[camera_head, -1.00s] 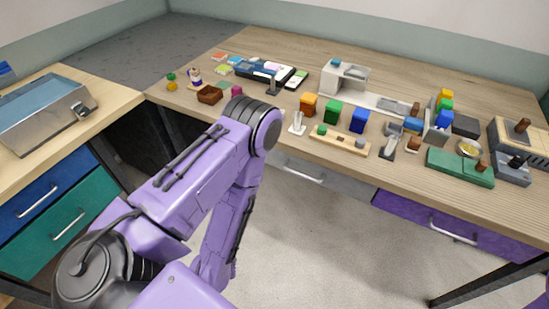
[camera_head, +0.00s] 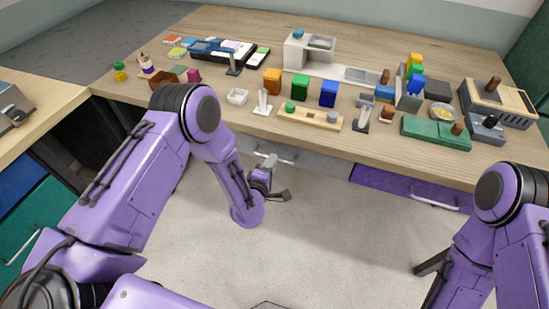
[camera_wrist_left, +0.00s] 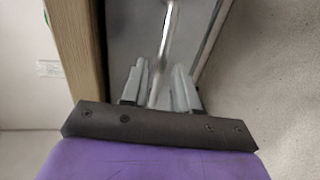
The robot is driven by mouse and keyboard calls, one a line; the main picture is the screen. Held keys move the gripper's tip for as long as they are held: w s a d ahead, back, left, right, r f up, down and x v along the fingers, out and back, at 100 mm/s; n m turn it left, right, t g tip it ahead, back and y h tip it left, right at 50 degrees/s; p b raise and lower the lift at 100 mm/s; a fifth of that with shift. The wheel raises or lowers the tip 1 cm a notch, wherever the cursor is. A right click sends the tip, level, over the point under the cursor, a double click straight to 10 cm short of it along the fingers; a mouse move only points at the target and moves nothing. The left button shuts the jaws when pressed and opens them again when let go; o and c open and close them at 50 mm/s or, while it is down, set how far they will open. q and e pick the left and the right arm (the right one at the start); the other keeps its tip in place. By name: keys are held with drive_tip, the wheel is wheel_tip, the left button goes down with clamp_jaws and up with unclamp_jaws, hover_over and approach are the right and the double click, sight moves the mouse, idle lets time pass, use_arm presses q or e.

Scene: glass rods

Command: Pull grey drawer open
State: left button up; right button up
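The grey drawer (camera_head: 325,167) is under the front edge of the wooden table, left of the purple drawer. Its front looks flush with the table in the head view. In the left wrist view, my left gripper (camera_wrist_left: 160,90) is open, with one finger on each side of the handle bar (camera_wrist_left: 168,35). The bar runs between the fingers with a gap to the right finger; contact with the left one is unclear.
The purple drawer (camera_head: 400,186) is to the right under the same table (camera_head: 230,110). Many small items stand on the tabletop, including a white sink unit (camera_head: 300,52) and a wooden board (camera_head: 305,119). The floor (camera_head: 330,235) before the drawers is clear.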

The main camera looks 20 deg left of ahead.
use_arm(q)
drive_tip(key=w, duration=0.3)
drive_tip(key=shift+w+f, duration=0.2)
drive_tip(key=shift+f, duration=0.2)
drive_tip(key=shift+d, duration=0.1)
clamp_jaws()
